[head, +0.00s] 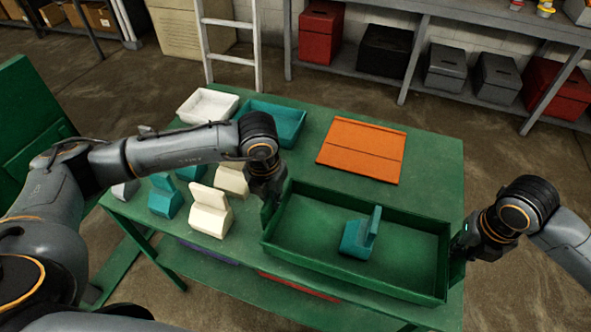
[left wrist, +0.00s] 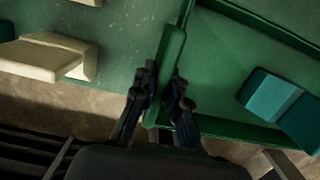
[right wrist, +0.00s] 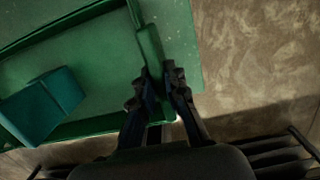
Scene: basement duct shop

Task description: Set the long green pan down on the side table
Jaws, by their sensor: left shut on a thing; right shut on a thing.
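The long green pan (head: 300,228) is at the front right of the green table (head: 435,165), with a teal angled block (head: 360,235) inside it. The pan looks level; I cannot tell whether it rests on the tabletop or hangs just above it. My left gripper (head: 268,205) is shut on the pan's left end; the left wrist view shows its fingers (left wrist: 163,88) on either side of a green upright tab. My right gripper (head: 459,250) is shut on the pan's right end, its fingers (right wrist: 160,88) on both sides of a similar tab. No separate side table is clearly identifiable.
An orange panel (head: 362,150) lies behind the pan. A white tray (head: 208,106) and a teal tray (head: 275,122) stand at the back left. Cream blocks (head: 210,212) and teal blocks (head: 165,198) stand left of the pan. A white ladder (head: 230,55) stands behind the table.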

